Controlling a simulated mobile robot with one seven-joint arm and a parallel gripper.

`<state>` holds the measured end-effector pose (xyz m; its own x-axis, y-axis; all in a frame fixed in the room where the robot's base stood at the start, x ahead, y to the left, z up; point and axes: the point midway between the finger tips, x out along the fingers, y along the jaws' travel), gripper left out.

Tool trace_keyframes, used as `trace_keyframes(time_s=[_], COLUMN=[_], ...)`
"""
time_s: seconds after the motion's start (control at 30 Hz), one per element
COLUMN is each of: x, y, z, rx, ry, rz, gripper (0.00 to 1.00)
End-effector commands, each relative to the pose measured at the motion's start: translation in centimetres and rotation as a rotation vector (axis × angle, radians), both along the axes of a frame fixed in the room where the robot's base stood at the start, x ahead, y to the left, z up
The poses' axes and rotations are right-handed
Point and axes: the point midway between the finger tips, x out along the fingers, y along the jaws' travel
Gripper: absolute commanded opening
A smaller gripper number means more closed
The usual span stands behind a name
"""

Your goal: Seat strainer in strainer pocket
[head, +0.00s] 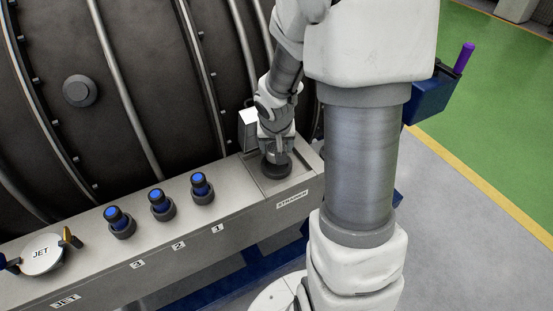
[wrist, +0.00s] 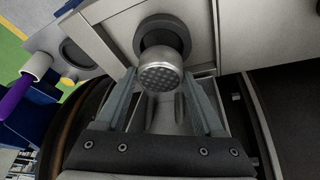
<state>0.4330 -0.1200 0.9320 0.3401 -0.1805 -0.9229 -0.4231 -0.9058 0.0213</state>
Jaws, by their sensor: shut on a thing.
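The strainer (wrist: 160,78) is a metal cylinder with a dotted, mesh-like end that faces the wrist camera. My gripper (head: 275,148) points down, with one finger on each side of the strainer, and is shut on it. The strainer pocket (head: 276,170) is a dark round ring in a recessed panel by the STRAINER label (head: 292,199). In the wrist view the pocket ring (wrist: 160,24) shows around and behind the strainer's far end. The strainer looks in line with the ring. How deep it sits is hidden.
Several blue-topped plugs (head: 161,203) stand in dark sockets along the grey ledge (head: 232,225). The dark ribbed engine casing (head: 130,90) rises behind. A blue bin (head: 432,100) with a purple handle (head: 464,57) stands right.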

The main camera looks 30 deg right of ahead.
Motion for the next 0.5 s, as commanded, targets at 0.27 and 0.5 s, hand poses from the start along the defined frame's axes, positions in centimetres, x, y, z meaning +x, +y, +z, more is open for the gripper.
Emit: trace_keyframes(time_s=[0.27, 0.5], x=[0.0, 0.0], y=[0.0, 0.0], z=[-3.8, -3.7], rx=[0.0, 0.0], ry=[0.001, 0.001], rz=[0.002, 0.0], gripper=[0.07, 0.07])
